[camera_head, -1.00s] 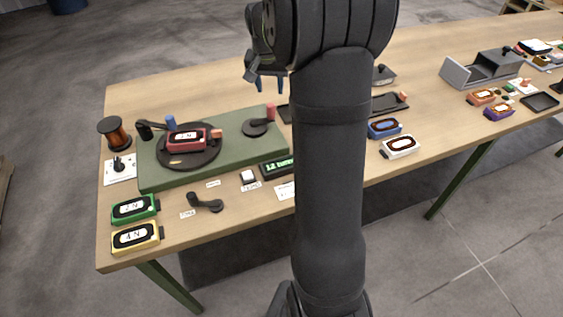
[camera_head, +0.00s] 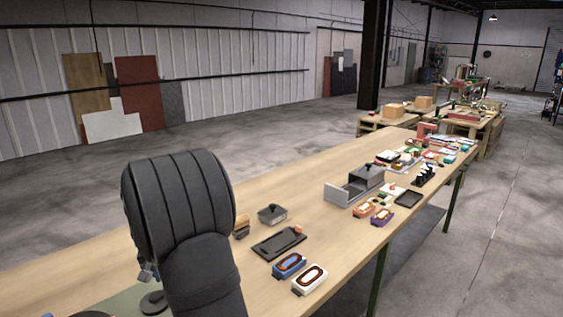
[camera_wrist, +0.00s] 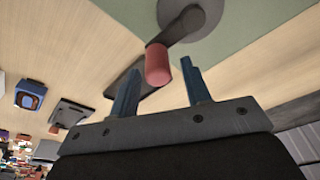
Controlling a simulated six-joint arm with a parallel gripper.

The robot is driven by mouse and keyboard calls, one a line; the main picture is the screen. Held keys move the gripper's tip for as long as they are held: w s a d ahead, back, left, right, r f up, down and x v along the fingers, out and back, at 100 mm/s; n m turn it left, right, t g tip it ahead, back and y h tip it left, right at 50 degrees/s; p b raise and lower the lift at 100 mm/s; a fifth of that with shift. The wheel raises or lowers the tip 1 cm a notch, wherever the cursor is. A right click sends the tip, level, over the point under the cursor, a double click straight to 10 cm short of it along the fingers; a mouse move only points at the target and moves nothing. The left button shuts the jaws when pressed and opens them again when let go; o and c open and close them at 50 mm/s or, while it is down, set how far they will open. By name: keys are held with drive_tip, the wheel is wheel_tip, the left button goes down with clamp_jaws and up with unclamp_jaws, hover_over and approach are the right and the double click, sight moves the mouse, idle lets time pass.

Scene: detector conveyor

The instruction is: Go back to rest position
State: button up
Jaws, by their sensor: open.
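My gripper (camera_wrist: 160,64) is open, with its two blue fingers spread apart in the wrist view and nothing held between them. Beyond the fingers, a red cylindrical handle (camera_wrist: 158,66) on a dark crank arm stands over a green base plate (camera_wrist: 258,22); it appears apart from them. In the head view my gripper (camera_head: 148,273) shows only partly, low at the left beneath my arm. A corner of the green plate (camera_head: 122,303) and a dark crank hub (camera_head: 154,302) lie near it at the bottom edge.
The wooden table (camera_head: 300,190) runs to the upper right. On it are a blue device (camera_head: 289,265), a white device (camera_head: 310,279), a black tray (camera_head: 279,242), a grey open box (camera_head: 352,188), an orange device (camera_head: 364,210) and a purple device (camera_head: 382,216). The far side is clear.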

drive_tip(key=shift+a+f, duration=0.1)
drive_tip(key=shift+f, duration=0.35)
drive_tip(key=shift+w+a+r, duration=0.1)
drive_tip(key=shift+w+a, duration=0.25)
drive_tip(key=shift+a, duration=0.15)
idle(0.4)
drive_tip(key=o, duration=0.4)
drive_tip(key=shift+r, duration=0.1)
drive_tip(key=shift+c, duration=0.2)
drive_tip(key=o, duration=0.7)
drive_tip(key=shift+m, duration=0.8)
drive_tip(key=r, duration=0.2)
drive_tip(key=s+d+r, duration=0.1)
drive_tip(key=r, duration=0.1)
drive_tip(key=shift+o, duration=0.9)
drive_tip(key=s+d+r+m, duration=0.3)
drive_tip(key=r, duration=0.5)
drive_tip(key=shift+m+g, duration=0.4)
drive_tip(key=s+d+r+m+g, duration=0.1)
drive_tip(key=s+d+r+m, duration=0.2)
drive_tip(key=s+r, duration=0.3)
drive_tip(key=s+d+r+m, duration=0.3)
drive_tip(key=r+m, duration=0.1)
drive_tip(key=r, duration=0.3)
wheel_tip(320, 180, down, 10)
drive_tip(key=shift+d+r+h, duration=0.15)
drive_tip(key=shift+d+h, duration=0.05)
drive_tip(key=shift+h, duration=0.1)
